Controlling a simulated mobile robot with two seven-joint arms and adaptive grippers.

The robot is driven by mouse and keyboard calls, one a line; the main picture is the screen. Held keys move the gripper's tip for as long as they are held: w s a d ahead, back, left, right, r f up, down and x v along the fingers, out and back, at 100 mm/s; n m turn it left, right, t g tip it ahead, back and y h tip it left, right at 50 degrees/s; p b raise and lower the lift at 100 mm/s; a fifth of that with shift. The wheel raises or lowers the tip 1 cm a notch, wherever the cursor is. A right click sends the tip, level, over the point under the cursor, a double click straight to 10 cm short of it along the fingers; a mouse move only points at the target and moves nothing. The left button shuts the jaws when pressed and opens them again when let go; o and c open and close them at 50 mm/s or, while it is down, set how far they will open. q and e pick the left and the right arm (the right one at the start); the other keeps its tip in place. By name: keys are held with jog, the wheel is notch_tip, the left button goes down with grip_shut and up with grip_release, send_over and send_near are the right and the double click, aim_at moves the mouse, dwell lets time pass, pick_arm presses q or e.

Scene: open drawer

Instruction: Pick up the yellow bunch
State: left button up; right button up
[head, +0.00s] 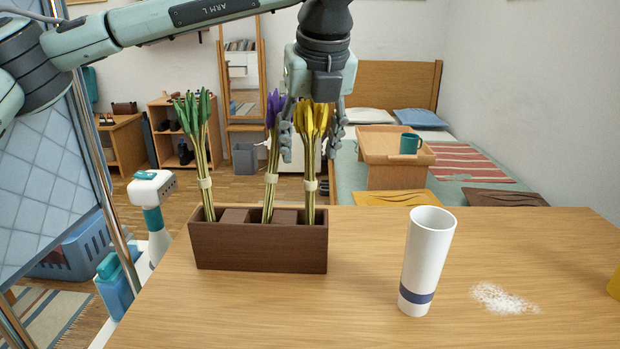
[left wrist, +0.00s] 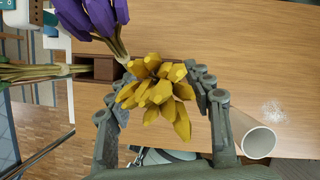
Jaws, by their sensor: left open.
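The yellow bunch (head: 310,122) stands upright in the right end of a dark brown wooden holder (head: 258,250). Its stems are tied with a pale band. My left gripper (head: 312,140) points down from above with its fingers on either side of the yellow heads. In the left wrist view the yellow bunch (left wrist: 158,95) lies between the two open fingers (left wrist: 158,100). I cannot tell whether a finger touches it. The purple bunch (head: 272,115) stands just left of it, close to one finger. My right gripper is not in view.
A green bunch (head: 193,120) stands in the holder's left end. A white cup with a blue band (head: 425,260) stands on the table to the right, beside a patch of white grains (head: 505,299). A yellow thing (head: 615,284) shows at the right edge. The table's front middle is clear.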

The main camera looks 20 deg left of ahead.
pick_arm(q)
jog(key=shift+c, duration=0.3)
grip_shut()
dwell(0.3)
